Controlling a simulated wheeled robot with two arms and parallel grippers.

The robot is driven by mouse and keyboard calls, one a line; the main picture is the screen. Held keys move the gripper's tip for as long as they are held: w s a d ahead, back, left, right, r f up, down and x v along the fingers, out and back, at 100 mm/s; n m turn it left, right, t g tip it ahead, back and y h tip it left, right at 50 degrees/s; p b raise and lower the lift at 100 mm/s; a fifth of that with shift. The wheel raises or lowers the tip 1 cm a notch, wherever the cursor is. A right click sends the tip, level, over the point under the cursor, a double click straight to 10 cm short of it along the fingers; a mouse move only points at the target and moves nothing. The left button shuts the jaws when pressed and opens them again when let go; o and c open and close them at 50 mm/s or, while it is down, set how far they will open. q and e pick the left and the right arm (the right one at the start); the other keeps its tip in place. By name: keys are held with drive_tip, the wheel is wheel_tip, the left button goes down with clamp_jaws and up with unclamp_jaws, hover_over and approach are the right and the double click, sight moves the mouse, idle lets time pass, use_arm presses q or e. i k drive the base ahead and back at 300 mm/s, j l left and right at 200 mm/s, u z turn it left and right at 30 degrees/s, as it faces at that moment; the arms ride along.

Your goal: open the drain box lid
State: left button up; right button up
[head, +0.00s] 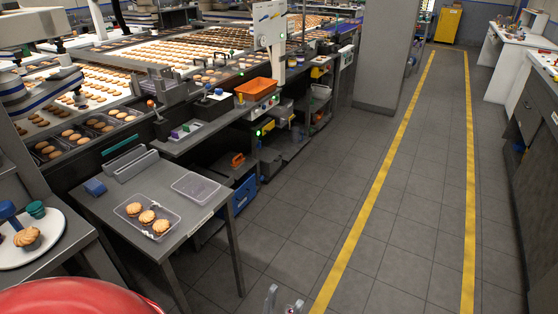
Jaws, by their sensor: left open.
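My left gripper (284,302) shows only by its grey fingertips at the bottom edge, over the tiled floor. The two fingertips stand apart and nothing shows between them. My right gripper is not in view. I cannot pick out a drain box or its lid with certainty. A blue box (243,193) sits low under the production line, behind the small grey table, far from the gripper and partly in shadow.
A small grey table (160,262) holds a clear tray of biscuits (120,209) and an empty clear tray (194,188). An orange bin (255,89) stands on the line. A white counter (512,62) is at the right. The aisle floor (400,200) between yellow lines is clear.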

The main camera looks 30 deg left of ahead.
sight(267, 155)
drive_tip(key=i+j+u, duration=0.2)
drive_tip(key=i, duration=0.5)
drive_tip(key=i+u, duration=0.1)
drive_tip(key=i, duration=1.15)
drive_tip(key=i+l, duration=0.1)
drive_tip(key=i, duration=1.1)
drive_tip(key=i+l+u, duration=0.1)
drive_tip(key=i+u, duration=0.4)
drive_tip(key=i+l+u, duration=0.35)
drive_tip(key=i+u, duration=0.15)
drive_tip(key=i, duration=0.15)
drive_tip(key=i+l+u, duration=0.5)
